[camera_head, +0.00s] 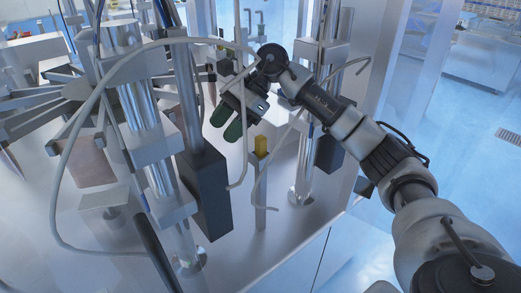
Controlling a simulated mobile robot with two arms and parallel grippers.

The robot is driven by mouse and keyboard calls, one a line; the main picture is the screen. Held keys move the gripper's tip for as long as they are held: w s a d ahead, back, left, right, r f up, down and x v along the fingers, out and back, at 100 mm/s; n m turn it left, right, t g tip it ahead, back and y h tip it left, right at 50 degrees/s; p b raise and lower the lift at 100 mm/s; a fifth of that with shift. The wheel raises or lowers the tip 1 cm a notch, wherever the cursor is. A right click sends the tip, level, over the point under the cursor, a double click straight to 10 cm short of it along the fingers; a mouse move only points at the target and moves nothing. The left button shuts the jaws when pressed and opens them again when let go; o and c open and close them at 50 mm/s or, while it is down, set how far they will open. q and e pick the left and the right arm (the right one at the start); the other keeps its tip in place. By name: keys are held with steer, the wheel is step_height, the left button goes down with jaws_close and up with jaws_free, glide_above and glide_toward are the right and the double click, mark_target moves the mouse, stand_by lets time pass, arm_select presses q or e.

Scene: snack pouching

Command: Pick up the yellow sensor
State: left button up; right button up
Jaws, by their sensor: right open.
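The yellow sensor (261,146) is a small upright yellow block on top of a thin grey post, near the middle of the view. My right gripper (228,122) has two green-padded fingers that point down and to the left. It is open, with nothing seen between the fingers. In the picture it lies to the left of the yellow sensor and a little above it, apart from it. My left gripper is not in view.
Steel columns (145,125) and a dark rectangular block (205,190) stand left of the gripper. A pale looping cable (65,160) hangs at the left, and thin cables run near the sensor. The metal deck (285,225) around the post is mostly clear.

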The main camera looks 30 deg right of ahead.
mark_target(263, 136)
steer(key=s+d+r+h, duration=0.2)
steer(key=d+r+h, duration=0.2)
steer(key=d, duration=0.6)
steer(key=shift+g+h, duration=0.3)
steer(key=shift+g, duration=0.2)
steer(key=x, duration=0.2)
steer(key=d+x, duration=0.1)
steer(key=x, duration=0.1)
steer(key=shift+s+a+f, duration=0.15)
steer(key=shift+s+f, duration=0.05)
steer(key=shift+f, duration=0.35)
steer(key=p+x, duration=0.1)
steer(key=x, duration=0.4)
steer(key=shift+f+p, duration=0.35)
steer(key=shift+w, duration=0.1)
jaws_close()
